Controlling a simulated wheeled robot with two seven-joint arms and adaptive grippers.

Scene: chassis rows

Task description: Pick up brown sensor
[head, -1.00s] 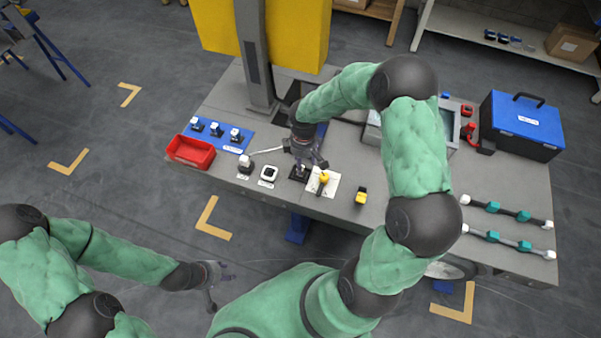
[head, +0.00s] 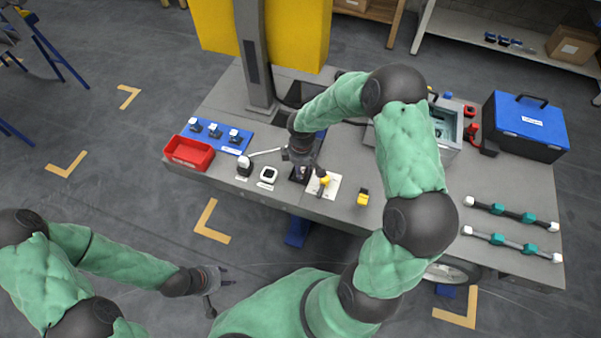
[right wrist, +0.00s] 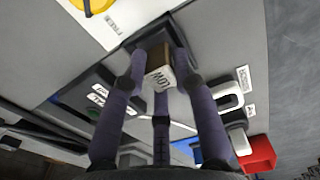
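The brown sensor (right wrist: 158,62), a small brown block with a white lettered face, stands in the middle of the right wrist view on a dark pad. My right gripper (right wrist: 159,60) reaches down around it, with fingers on both sides and a third finger nearer the camera. The fingers look slightly apart from the block; firm contact is not visible. In the head view my right gripper (head: 302,168) is low over the dark pad near the table's front edge and mostly hides the sensor. My left gripper (head: 218,286) is open and empty, off the table's front at the lower left.
A white plate with a yellow-topped part (head: 324,181) is close to the right gripper. A black-and-white part (head: 268,175), a white-topped part (head: 244,164) and a red bin (head: 189,152) are left. A yellow part (head: 363,197) and blue toolbox (head: 524,125) are right.

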